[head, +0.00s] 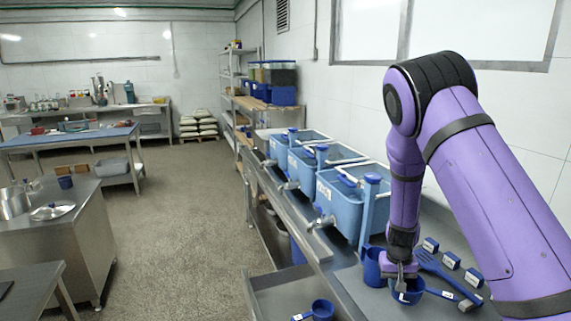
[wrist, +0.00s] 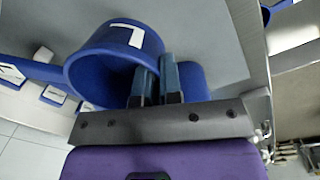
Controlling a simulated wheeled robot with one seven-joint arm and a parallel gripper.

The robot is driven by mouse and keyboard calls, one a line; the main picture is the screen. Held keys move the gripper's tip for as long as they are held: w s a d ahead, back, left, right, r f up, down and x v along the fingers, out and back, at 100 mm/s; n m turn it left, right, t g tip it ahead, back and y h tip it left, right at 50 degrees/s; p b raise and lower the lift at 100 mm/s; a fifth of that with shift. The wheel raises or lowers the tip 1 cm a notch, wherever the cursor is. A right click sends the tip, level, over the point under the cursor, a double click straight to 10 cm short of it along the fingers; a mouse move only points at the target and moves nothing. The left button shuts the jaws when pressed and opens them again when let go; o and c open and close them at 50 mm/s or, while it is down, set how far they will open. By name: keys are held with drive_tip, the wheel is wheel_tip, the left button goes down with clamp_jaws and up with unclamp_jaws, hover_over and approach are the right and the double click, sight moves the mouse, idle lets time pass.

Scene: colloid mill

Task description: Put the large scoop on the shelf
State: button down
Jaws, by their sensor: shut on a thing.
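The large scoop (head: 412,291) is a round dark blue cup standing on the grey metal counter (head: 372,300). In the wrist view, the scoop (wrist: 95,62) shows a white label with an "L". My gripper (head: 401,284) points down at the scoop. In the wrist view, the gripper (wrist: 154,68) is shut on the scoop at the side of its cup, and more blue shows just right of the fingers. Whether the scoop is clear of the counter cannot be told. A tall rack with shelves (head: 226,72) stands far off at the back wall.
A blue jug (head: 373,267) stands left of my gripper; a blue fork-like utensil (head: 440,268) and small labelled blocks (head: 450,260) lie right. Another blue scoop (head: 323,309) sits at the front on a lower surface. Blue tanks (head: 340,205) line the counter. The floor (head: 175,240) is clear.

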drive_tip(key=shift+w+a+f+n, duration=0.1)
drive_tip(key=shift+w+a+n, duration=0.15)
drive_tip(key=shift+a+n, duration=0.4)
drive_tip(key=shift+d, duration=0.2)
